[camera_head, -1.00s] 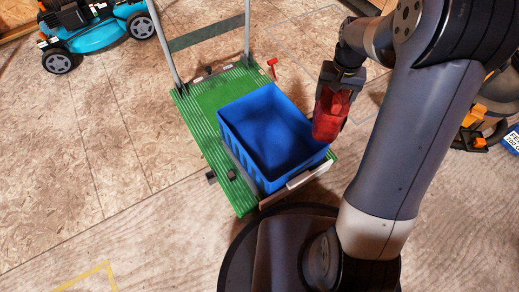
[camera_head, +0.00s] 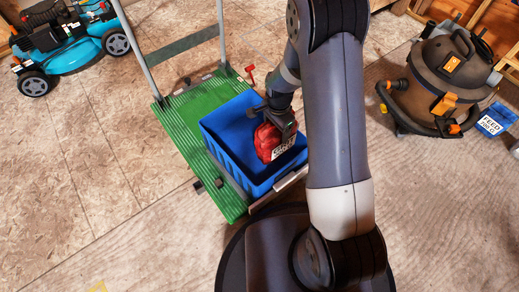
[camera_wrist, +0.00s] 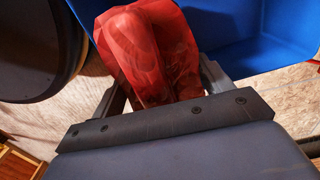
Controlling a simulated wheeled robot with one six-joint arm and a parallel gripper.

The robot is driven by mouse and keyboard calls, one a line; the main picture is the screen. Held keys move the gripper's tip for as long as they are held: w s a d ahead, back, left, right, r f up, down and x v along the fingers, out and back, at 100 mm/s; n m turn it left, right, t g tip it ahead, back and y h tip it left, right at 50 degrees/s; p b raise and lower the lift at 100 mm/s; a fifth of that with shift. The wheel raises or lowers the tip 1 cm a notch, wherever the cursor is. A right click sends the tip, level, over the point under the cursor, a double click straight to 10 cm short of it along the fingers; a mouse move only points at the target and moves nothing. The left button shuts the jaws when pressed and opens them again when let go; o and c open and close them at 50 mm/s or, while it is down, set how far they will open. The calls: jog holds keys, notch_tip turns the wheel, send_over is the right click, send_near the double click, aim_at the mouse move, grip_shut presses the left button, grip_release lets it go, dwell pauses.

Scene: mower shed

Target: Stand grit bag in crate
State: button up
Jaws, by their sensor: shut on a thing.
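The red grit bag (camera_head: 268,143) with a white label hangs in my gripper (camera_head: 279,118), over the right part of the blue crate (camera_head: 215,146). The bag looks upright and overlaps the crate's inside in the head view; I cannot tell whether it touches the floor of the crate. In the wrist view the red bag (camera_wrist: 150,50) is between the two fingers, which are shut on it, with the blue crate (camera_wrist: 250,35) behind it. My arm hides part of the crate's right side.
The crate stands on a green platform trolley (camera_head: 186,120) with an upright metal handle (camera_head: 142,55). A teal mower (camera_head: 66,45) is at the upper left. A brown and black vacuum (camera_head: 440,80) and a blue feed bag (camera_head: 492,121) are at the right.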

notch_tip(320, 180, down, 10)
jog(key=b, duration=0.3)
jog(key=shift+r, duration=0.15)
jog(key=shift+b, duration=0.35)
jog(key=o, duration=2.1)
jog(key=shift+c, duration=0.2)
notch_tip(320, 180, up, 12)
jog(key=p, duration=0.4)
jog(key=shift+p, duration=0.4)
